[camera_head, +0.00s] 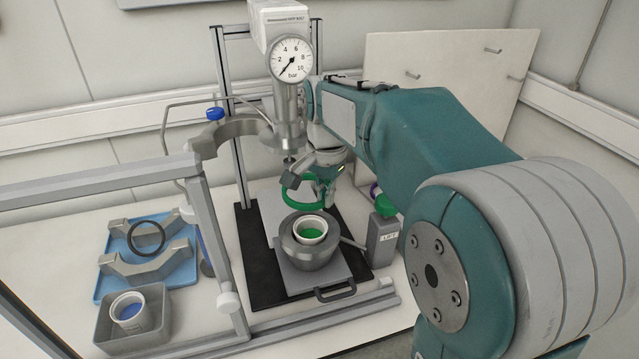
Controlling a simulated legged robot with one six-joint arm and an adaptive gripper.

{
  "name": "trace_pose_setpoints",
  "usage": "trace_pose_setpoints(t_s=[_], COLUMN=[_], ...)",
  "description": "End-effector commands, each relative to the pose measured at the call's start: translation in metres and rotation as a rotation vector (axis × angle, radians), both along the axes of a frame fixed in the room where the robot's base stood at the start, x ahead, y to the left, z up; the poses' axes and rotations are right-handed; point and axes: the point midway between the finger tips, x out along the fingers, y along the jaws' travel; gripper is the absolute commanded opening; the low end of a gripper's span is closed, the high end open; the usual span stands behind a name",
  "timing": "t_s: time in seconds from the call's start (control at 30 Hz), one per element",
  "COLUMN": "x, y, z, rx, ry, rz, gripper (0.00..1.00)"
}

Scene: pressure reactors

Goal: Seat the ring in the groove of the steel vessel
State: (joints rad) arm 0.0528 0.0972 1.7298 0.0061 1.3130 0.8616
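A green ring (298,208) hangs in the air at my gripper (319,192), above the back of the steel vessel. My gripper appears shut on the ring's right side, though its fingertips are small and partly hidden. The steel vessel (312,263) stands open on a grey plate, under the reactor head. Inside its mouth is a white liner cup (311,228) with green contents. The ring is apart from the vessel. The groove is too small to make out clearly.
The reactor head with pressure gauge (291,59) hangs just behind and above. A blue tray (107,287) at left bears grey clamp halves and a black ring (146,237). A metal bin (118,337) holds a blue-filled cup. A grey container (382,240) stands right of the vessel.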

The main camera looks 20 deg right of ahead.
Motion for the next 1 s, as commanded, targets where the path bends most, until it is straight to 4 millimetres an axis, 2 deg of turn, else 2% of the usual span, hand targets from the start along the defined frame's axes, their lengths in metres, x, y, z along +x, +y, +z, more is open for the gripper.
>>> trace_pose_setpoints(t_s=[0.27, 1.0], x=[0.000, 0.000], y=[-0.002, -0.001], z=[-0.007, -0.069], rx=[0.002, 0.001], ry=[0.003, 0.002], rz=[-0.001, 0.000], gripper=[0.00, 0.00])
